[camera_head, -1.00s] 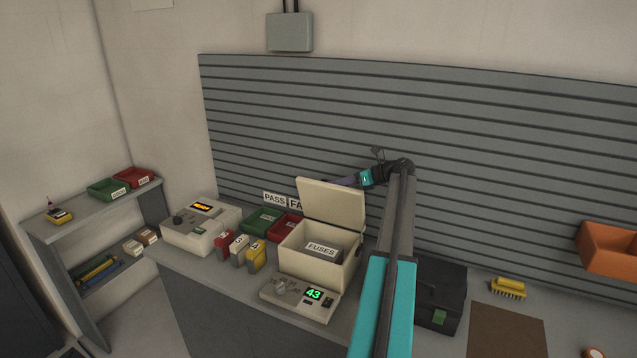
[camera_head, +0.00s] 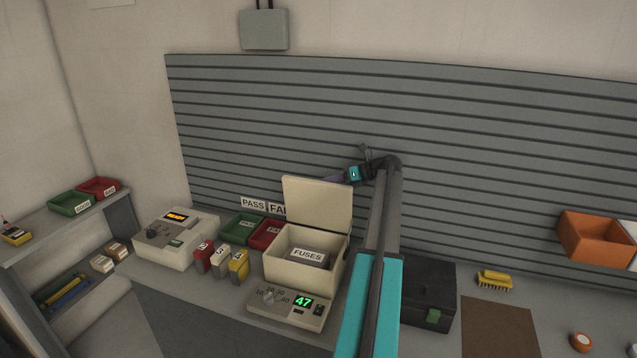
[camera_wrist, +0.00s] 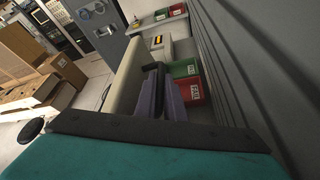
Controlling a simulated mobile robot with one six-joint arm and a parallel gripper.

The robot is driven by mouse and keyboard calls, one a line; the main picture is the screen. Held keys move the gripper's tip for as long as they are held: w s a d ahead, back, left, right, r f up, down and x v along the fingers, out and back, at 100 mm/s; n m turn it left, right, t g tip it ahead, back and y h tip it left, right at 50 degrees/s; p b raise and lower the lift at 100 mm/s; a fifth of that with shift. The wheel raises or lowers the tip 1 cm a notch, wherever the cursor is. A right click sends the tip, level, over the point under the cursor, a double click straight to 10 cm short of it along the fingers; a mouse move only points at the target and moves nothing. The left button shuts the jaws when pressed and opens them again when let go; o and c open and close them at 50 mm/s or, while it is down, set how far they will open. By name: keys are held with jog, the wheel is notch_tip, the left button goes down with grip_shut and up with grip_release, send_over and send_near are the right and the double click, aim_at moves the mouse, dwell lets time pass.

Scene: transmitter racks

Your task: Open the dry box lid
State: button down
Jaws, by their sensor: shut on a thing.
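The dry box (camera_head: 300,277) is a cream box on the bench, with a pack labelled FUSES (camera_head: 308,256) inside. Its lid (camera_head: 316,205) stands raised, roughly upright, at the back of the box, leaving the inside open to view. My gripper (camera_head: 330,179) is at the lid's upper right edge, its fingertips partly hidden behind the lid in the head view. The exact contact is hard to see.
A dial unit with a green display (camera_head: 292,305) sits before the box. Numbered blocks (camera_head: 220,259), a tester (camera_head: 175,236) and green (camera_head: 241,228) and red (camera_head: 268,234) trays stand left. A black case (camera_head: 428,292) stands right. The slatted wall (camera_head: 480,150) is close behind my arm.

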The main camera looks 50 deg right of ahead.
jog(key=c, duration=2.1)
grip_release()
jog(key=shift+r, duration=0.1)
jog(key=shift+a, duration=0.1)
jog(key=shift+w+a, duration=0.1)
jog(key=shift+w, duration=0.05)
jog(key=shift+r, duration=0.1)
jog(key=shift+r+b, duration=1.25)
jog(key=shift+r, duration=0.25)
jog(key=shift+s+a+r+b, duration=0.3)
jog(key=shift+s+a+b, duration=0.6)
jog(key=shift+s+a, duration=1)
jog(key=shift+s+a+r+b, duration=0.25)
jog(key=shift+s+a+b, duration=0.6)
jog(key=shift+s+a, duration=1.05)
jog(key=shift+s+a+r+b, duration=0.3)
jog(key=shift+s+a+b, duration=0.6)
jog(key=shift+s+a, duration=0.95)
jog(key=shift+w+a, duration=0.35)
jog(key=shift+w, duration=0.1)
